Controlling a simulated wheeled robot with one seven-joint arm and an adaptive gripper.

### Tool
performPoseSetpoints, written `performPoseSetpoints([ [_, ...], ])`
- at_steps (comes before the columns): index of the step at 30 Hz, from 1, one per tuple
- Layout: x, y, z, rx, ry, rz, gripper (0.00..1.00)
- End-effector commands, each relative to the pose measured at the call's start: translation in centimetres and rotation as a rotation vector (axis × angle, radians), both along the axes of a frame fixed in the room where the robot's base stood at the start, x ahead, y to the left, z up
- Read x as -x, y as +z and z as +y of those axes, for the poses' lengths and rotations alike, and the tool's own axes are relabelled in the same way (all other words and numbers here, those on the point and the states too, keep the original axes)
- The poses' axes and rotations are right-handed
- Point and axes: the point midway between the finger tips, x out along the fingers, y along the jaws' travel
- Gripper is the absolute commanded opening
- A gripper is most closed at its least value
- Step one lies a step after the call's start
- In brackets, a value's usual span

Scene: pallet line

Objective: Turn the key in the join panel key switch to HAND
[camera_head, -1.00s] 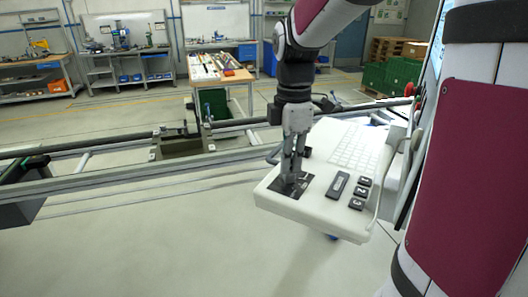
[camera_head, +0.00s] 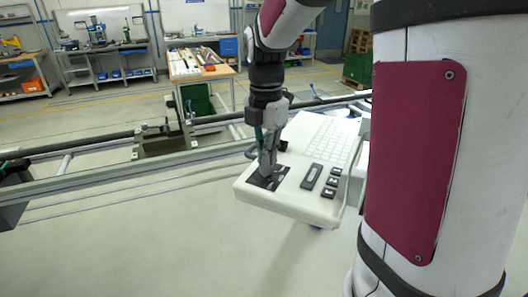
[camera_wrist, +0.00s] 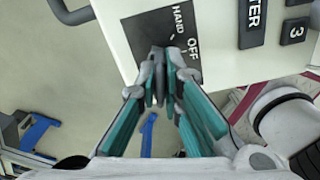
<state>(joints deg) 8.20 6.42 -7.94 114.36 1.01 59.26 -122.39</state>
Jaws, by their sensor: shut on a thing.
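The join panel (camera_head: 290,205) is a white slanted console with a black key switch plate (camera_head: 254,182) at its left front corner. My gripper (camera_head: 266,174) points down onto this plate. In the wrist view the plate (camera_wrist: 140,28) carries the white words HAND and OFF. There my gripper (camera_wrist: 159,72) is shut on the key (camera_wrist: 158,55), a narrow dark grey piece standing at the plate. The fingertips hide most of the key and the switch. The key's pointing direction is hard to tell; OFF lies just right of the fingertips, HAND above them.
Black keys marked ENTER (camera_head: 311,176) and 3 (camera_head: 328,193) and a white keyboard (camera_head: 325,143) lie right of the plate. A rail line (camera_head: 120,180) runs behind the panel. Open floor (camera_head: 120,250) lies left and in front.

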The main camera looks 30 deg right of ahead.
Motion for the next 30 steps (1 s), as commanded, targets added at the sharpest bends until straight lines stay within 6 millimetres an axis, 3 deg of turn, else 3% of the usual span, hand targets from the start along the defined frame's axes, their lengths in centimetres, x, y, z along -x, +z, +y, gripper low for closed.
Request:
performPoseSetpoints([
  [18,0.13,0.06,0.02,-0.001,0.319,0.0,0.0],
  [30,0.02,-0.02,0.02,0.0,0.346,0.0,0.0],
])
